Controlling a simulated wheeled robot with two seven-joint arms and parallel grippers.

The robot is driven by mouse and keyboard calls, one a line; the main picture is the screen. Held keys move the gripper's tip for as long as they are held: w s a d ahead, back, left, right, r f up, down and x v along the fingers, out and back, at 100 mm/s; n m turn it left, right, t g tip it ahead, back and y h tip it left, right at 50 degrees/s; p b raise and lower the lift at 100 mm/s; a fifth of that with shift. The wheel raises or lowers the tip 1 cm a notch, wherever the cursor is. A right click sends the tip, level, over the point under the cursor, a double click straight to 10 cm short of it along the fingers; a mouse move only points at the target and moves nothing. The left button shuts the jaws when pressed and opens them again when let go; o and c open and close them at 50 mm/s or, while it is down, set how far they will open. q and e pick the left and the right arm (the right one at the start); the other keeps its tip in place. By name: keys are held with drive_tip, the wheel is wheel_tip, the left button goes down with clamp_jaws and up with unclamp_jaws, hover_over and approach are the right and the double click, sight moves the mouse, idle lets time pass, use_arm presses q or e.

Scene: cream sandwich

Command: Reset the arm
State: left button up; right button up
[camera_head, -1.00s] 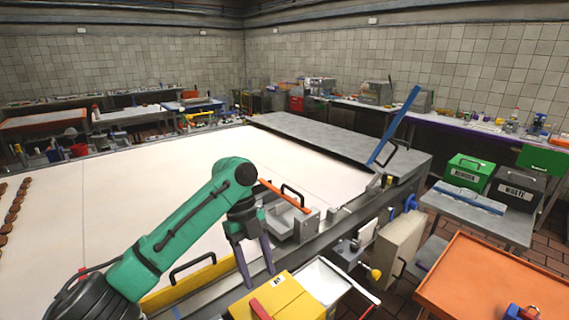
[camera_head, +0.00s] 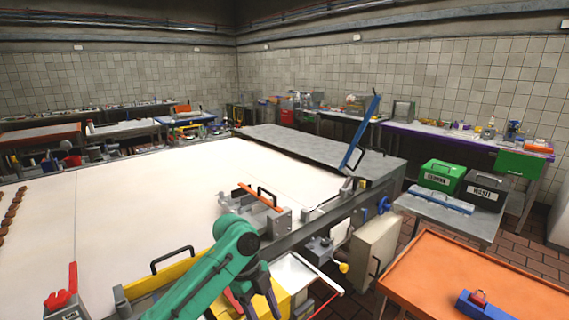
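My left arm, green with a dark wrist, comes in from the bottom left. My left gripper (camera_head: 256,302) points down at the bottom edge of the head view, its two grey fingers apart. It is over or in front of a yellow box (camera_head: 296,302), which it partly hides. I cannot tell whether the fingertips touch the box; nothing is clearly held. My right gripper is not in view.
A large white worktable (camera_head: 130,205) fills the left, with brown pieces (camera_head: 13,212) at its edge. A metal fixture (camera_head: 262,213) stands on its near rim.

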use_arm(q)
drive_tip(key=s+a+f+n+t+h, duration=0.2)
drive_tip(key=s+a+f+n+t, duration=0.15)
drive_tip(key=s+f+n, duration=0.55)
drive_tip(key=s+a+f+n+t+y, duration=0.1)
drive_tip(key=s+a+n+y, duration=0.25)
drive_tip(key=a+n, duration=0.4)
drive_tip(key=s+a+f+n+t+y, duration=0.2)
drive_tip(key=s+a+n, duration=0.35)
drive_tip(key=a, duration=0.25)
wheel_tip(320, 180, down, 22)
drive_tip(key=g+b, duration=0.1)
drive_tip(key=g, duration=0.1)
drive_tip(key=s+a+f, duration=0.3)
drive_tip(key=s+f, duration=1.4)
drive_tip(key=s, duration=0.1)
drive_tip(key=shift+g+b, duration=0.45)
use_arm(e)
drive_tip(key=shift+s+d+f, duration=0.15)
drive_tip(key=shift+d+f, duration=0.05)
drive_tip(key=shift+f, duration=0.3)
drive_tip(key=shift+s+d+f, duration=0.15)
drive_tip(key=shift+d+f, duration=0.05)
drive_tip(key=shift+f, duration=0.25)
